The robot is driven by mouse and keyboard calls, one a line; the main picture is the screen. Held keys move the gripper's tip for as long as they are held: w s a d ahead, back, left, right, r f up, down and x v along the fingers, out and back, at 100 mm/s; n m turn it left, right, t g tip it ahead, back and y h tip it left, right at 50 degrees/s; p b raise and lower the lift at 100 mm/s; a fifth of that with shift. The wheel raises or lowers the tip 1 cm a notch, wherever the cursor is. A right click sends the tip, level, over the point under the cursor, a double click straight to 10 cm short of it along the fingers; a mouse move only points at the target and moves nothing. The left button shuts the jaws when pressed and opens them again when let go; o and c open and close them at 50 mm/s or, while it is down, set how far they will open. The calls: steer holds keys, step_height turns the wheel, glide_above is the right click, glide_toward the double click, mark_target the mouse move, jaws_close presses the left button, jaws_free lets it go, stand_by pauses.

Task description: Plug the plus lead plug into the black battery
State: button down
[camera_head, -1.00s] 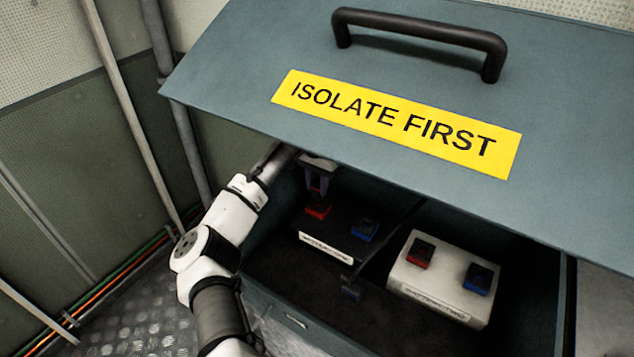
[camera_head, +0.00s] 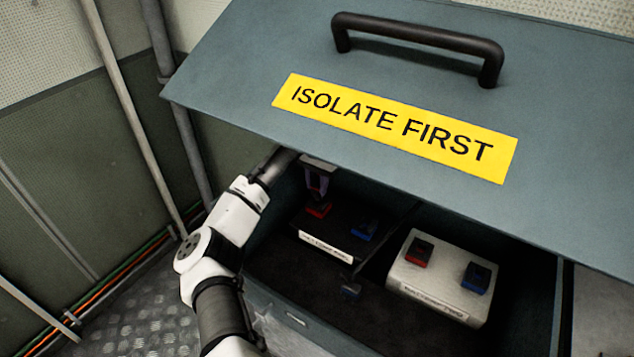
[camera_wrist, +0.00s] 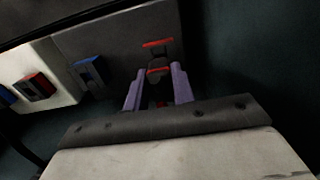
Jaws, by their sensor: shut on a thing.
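The black battery (camera_head: 338,218) stands in the open box under the raised lid, with a red socket (camera_head: 318,210) and a blue socket (camera_head: 363,231) on top. My gripper (camera_head: 317,190) points down just above the red socket. In the wrist view my gripper (camera_wrist: 157,88) is shut on a small dark plug with red on it, the plus lead plug (camera_wrist: 157,73). The red socket (camera_wrist: 158,43) shows just beyond the plug in that view. Whether the plug touches the socket cannot be told; its lower end is hidden.
A white battery (camera_head: 408,280) with red and blue sockets stands to the right, past a thin divider. A small dark plug (camera_head: 350,291) sits low in front of the black battery. The lid (camera_head: 250,60) overhangs my arm, and the box wall is close on the left.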

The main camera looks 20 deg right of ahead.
steer(key=shift+f, duration=1.45)
steer(key=c, duration=1.1)
jaws_free()
